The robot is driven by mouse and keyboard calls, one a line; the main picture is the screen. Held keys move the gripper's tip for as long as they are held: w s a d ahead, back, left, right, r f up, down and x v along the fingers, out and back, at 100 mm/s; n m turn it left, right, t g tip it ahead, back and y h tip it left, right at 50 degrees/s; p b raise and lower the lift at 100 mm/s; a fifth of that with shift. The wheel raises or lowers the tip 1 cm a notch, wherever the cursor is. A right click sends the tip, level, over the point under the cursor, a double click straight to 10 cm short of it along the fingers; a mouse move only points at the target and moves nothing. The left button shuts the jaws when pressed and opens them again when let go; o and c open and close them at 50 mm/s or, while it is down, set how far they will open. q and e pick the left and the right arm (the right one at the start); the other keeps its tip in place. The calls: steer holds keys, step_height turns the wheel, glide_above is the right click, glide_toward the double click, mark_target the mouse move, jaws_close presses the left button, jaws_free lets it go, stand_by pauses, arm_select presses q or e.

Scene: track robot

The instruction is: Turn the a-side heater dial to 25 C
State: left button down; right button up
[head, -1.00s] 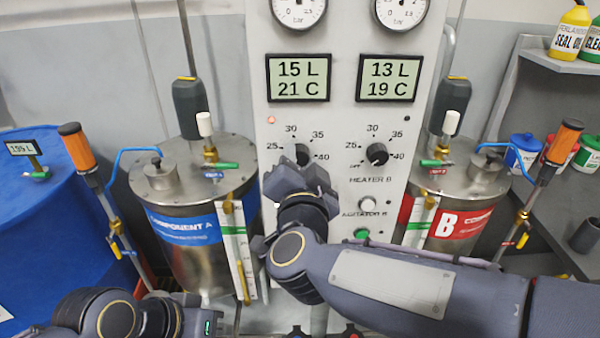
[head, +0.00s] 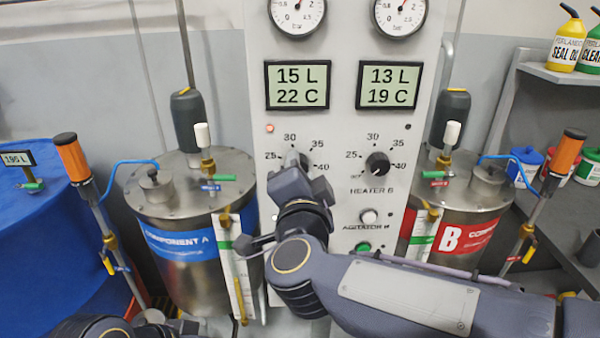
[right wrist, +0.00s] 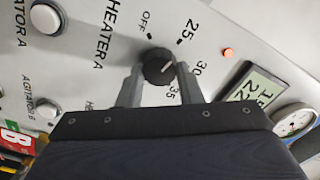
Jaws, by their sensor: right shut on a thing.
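The a-side heater dial (right wrist: 158,67), marked HEATER A, is a black knob on the grey panel. Its scale reads OFF, 25, 30 and 35 in the right wrist view. The white pointer line seems to lie between 25 and 30. My right gripper (right wrist: 157,72) is shut on the dial, one finger on each side. In the head view my right gripper (head: 300,172) covers most of the dial. The a-side display (head: 298,85) reads 15 L and 22 C. Only part of my left arm shows at the bottom left; its gripper is out of view.
The HEATER B dial (head: 377,164) is close to the right of my gripper. The b-side display (head: 390,85) reads 13 L, 19 C. A small red lamp (head: 269,128) glows above the a-side dial. Metal tanks A (head: 182,268) and B (head: 468,205) flank the panel.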

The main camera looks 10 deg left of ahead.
steer(key=o, duration=1)
steer(key=shift+c, duration=0.2)
steer(key=v, duration=0.7)
steer(key=shift+s, duration=0.4)
steer(key=shift+d, duration=0.15)
